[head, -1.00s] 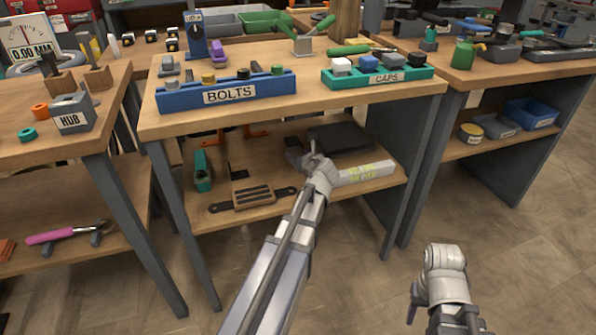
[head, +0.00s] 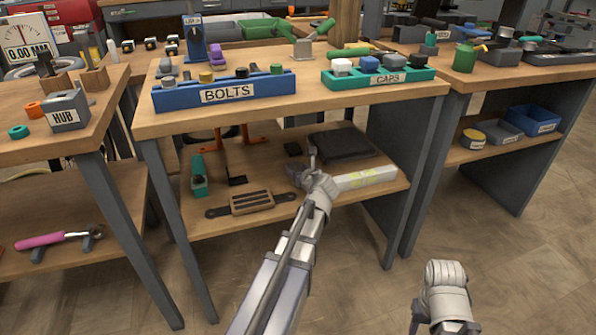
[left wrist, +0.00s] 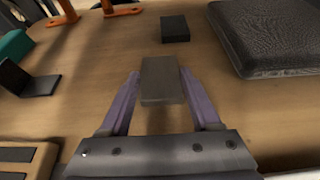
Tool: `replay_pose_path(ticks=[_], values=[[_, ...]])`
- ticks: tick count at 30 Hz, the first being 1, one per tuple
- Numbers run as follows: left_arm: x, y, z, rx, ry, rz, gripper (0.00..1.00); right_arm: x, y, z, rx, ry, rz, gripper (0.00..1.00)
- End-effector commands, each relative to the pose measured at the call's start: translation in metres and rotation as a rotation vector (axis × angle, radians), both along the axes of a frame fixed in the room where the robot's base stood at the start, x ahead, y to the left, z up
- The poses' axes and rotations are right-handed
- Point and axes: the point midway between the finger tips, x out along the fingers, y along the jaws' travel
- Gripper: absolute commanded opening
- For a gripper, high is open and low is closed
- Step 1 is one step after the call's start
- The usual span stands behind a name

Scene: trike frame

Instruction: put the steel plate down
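The steel plate (left wrist: 162,82) is a small grey-brown rectangle between the two fingers of my left gripper in the left wrist view. The fingertips touch its two sides, so the left gripper (left wrist: 161,76) looks shut on it. It is over the wooden lower shelf (left wrist: 105,75); I cannot tell whether its underside touches the wood. In the head view, my left gripper (head: 312,157) is over the lower shelf under the middle bench, and the plate is too small to make out. My right arm shows at the lower right; its gripper is out of view.
A small dark block (left wrist: 175,28) lies beyond the plate, and a dark textured slab (left wrist: 270,35) lies right of it. A black angled piece (left wrist: 28,80) and a slotted block (head: 252,202) are to the left. The benchtop (head: 300,108) overhangs the shelf. Bare wood surrounds the plate.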

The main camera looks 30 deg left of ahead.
Motion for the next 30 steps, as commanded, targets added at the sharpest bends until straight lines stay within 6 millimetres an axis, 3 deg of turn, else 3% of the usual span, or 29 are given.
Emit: replay_pose_path(ticks=[7,17,30], values=[[0.0,0.0,0.0,0.0,0.0,0.0,0.92,0.0,0.0,0.001,0.0,0.0,0.0,0.5],[-0.001,-0.001,0.007,0.0,0.0,0.0,0.92,0.0,0.0,0.007,0.0,0.0,0.0,0.5],[-0.054,-0.061,0.04,0.0,0.001,-0.004,0.92,0.0,0.0,0.04,-0.001,0.003,0.0,0.5]])
